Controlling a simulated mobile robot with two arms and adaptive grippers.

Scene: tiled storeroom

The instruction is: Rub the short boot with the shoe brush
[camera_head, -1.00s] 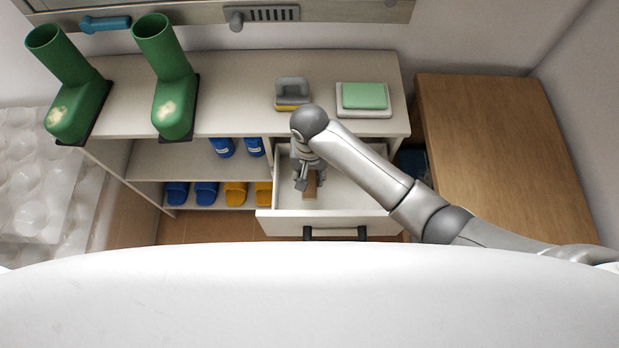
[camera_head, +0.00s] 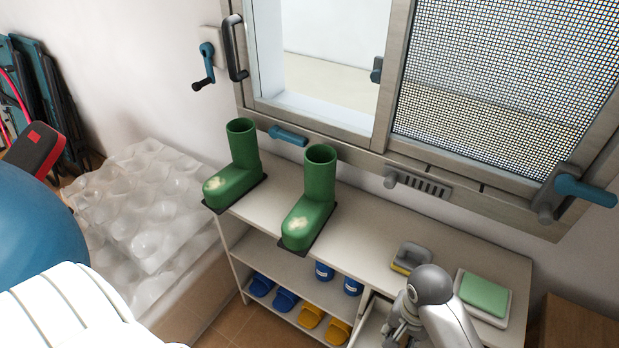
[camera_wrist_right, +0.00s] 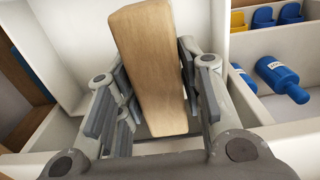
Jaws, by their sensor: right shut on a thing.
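Two green boots stand on the shelf top in the head view, a left boot (camera_head: 238,172) and a right boot (camera_head: 312,192). Each has a pale patch on its toe and a dark mat beneath. I cannot tell surely which is shorter. My right gripper (camera_head: 398,328) is low at the open drawer, partly hidden by its arm. In the right wrist view, my right gripper (camera_wrist_right: 160,100) is shut on a wooden block (camera_wrist_right: 151,65), apparently the shoe brush's back; no bristles show. My left gripper is out of view.
The shelf top (camera_head: 365,225) also holds a grey-and-yellow sponge tool (camera_head: 411,258) and a green block on a white dish (camera_head: 484,294). Blue and yellow slippers (camera_head: 311,316) and blue bottles (camera_head: 353,286) sit below. A window frame (camera_head: 400,165) rises behind.

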